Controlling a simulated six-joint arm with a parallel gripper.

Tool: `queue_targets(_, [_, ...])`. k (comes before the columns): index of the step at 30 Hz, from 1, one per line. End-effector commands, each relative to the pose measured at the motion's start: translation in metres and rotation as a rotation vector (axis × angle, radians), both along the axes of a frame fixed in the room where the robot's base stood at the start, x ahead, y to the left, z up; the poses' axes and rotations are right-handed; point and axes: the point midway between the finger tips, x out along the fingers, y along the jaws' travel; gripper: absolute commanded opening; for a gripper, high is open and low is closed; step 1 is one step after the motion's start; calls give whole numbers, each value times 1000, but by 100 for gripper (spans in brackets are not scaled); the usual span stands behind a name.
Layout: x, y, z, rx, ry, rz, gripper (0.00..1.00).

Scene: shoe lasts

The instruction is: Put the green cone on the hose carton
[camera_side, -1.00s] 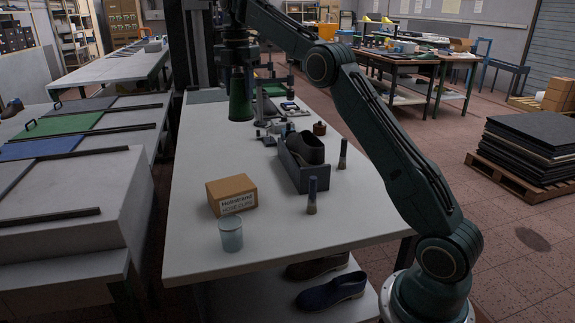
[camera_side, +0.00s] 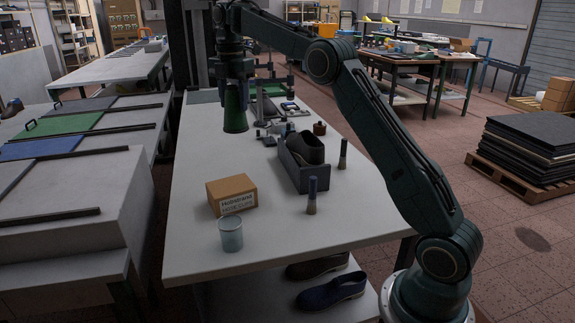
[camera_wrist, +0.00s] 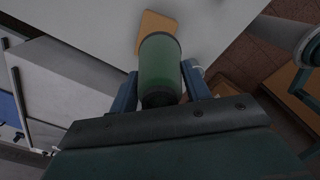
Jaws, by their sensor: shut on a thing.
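The green cone (camera_side: 235,118) hangs in the air in the side view, its wide end down and slightly tilted. My gripper (camera_side: 235,84) is shut on its upper part. In the wrist view my gripper's two blue fingers (camera_wrist: 160,88) stand either side of the cone (camera_wrist: 160,62). The hose carton (camera_side: 231,196) is a brown box with a white printed label, standing on the white table nearer the side camera than the cone. In the wrist view the carton (camera_wrist: 153,22) shows beyond the cone, which hides part of it.
A clear cup (camera_side: 231,235) stands just in front of the carton. To the right are a grey holder (camera_side: 307,178) with a dark shoe and two dark brushes (camera_side: 312,196). Small metal parts lie behind the holder. The table (camera_side: 190,170) is clear left of the carton.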

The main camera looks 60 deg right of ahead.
Motion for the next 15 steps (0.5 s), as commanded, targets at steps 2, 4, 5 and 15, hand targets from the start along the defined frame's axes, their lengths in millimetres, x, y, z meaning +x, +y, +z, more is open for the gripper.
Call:
queue_targets(2, [0, 0, -9, 0, 2, 0, 19])
queue_targets(4, [0, 0, -16, 0, 2, 1, 19])
queue_targets(5, [-1, 0, -19, 0, 2, 1, 19])
queue_targets(15, [0, 0, -68, 1, 4, 0, 19])
